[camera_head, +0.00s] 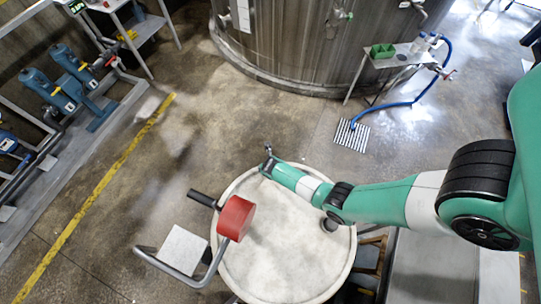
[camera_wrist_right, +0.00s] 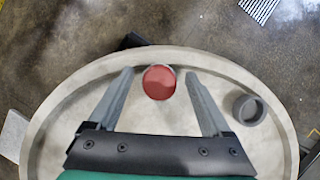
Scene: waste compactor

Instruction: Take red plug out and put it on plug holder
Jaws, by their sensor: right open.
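The red plug (camera_head: 236,217) shows as a red cylinder over the left part of the round white drum top (camera_head: 290,270). In the right wrist view the plug (camera_wrist_right: 159,82) appears as a red disc between the fingers of my right gripper (camera_wrist_right: 160,76). The fingers are spread, with a gap on each side of the plug; how deep they reach is unclear. In the head view my right arm comes in from the right, ending near the drum's far rim. I cannot tell which part is the plug holder. My left gripper is not in view.
A grey round socket (camera_wrist_right: 249,109) is on the drum top, right of the plug. A white square plate (camera_head: 183,250) with a grey tube frame and a black bar (camera_head: 203,199) stand left of the drum.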

